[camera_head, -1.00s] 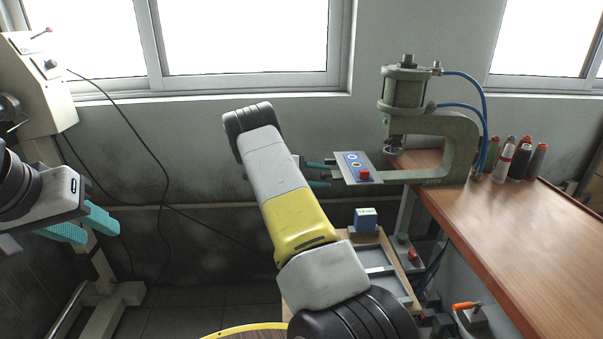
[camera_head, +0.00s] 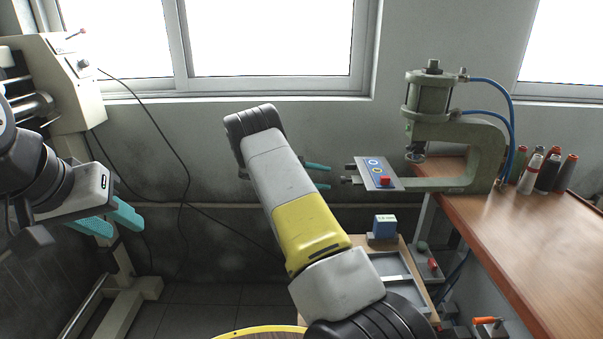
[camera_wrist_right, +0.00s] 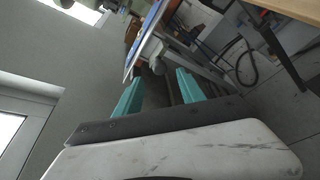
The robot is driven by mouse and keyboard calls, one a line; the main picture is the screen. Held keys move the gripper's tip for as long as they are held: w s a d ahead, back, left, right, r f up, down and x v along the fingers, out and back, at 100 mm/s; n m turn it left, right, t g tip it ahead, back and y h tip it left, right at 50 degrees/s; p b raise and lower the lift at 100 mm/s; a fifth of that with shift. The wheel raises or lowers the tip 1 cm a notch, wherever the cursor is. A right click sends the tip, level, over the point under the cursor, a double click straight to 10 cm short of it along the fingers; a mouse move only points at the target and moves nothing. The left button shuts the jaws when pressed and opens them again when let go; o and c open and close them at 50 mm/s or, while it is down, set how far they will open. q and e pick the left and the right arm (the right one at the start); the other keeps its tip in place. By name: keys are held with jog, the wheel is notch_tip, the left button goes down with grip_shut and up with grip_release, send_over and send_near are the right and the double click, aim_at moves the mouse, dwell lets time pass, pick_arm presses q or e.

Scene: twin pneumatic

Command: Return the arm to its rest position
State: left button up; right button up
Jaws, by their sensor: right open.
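My right arm crosses the middle of the head view, and its gripper (camera_head: 324,177) points right with two teal fingers apart and nothing between them. The fingertips stop a little left of the press's control panel (camera_head: 370,185), with a narrow gap in the picture. In the right wrist view the open teal fingers (camera_wrist_right: 160,86) are also empty. My left gripper (camera_head: 121,224) is at the left of the head view, its teal fingers apart with nothing seen between them.
A green press (camera_head: 436,104) with blue hoses stands at the wooden bench (camera_head: 540,240). A pale machine (camera_head: 62,85) is at the left. The wall stands behind.

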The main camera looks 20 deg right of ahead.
jog(key=shift+r, duration=0.1)
jog(key=s+a+r+m+t+y, duration=0.1)
jog(key=s+a+r+y, duration=0.15)
jog(key=s+r, duration=0.3)
jog(key=s+a+r+m+y, duration=0.2)
jog(key=s+r+y, duration=0.2)
jog(key=s, duration=0.2)
jog(key=s+a+r+m+t+y, duration=0.1)
jog(key=s+a+r+y, duration=0.1)
jog(key=s+r+y, duration=0.25)
jog(key=s+a+r+m+t+y, duration=0.1)
jog(key=s+a+r+t+y, duration=0.2)
jog(key=s+a, duration=0.4)
jog(key=s+a+r+m+t+y, duration=0.1)
jog(key=s+a, duration=0.6)
jog(key=s, duration=0.7)
jog(key=shift+r+m+t+y, duration=0.4)
jog(key=shift+r+t+y, duration=0.55)
jog(key=shift+r, duration=0.3)
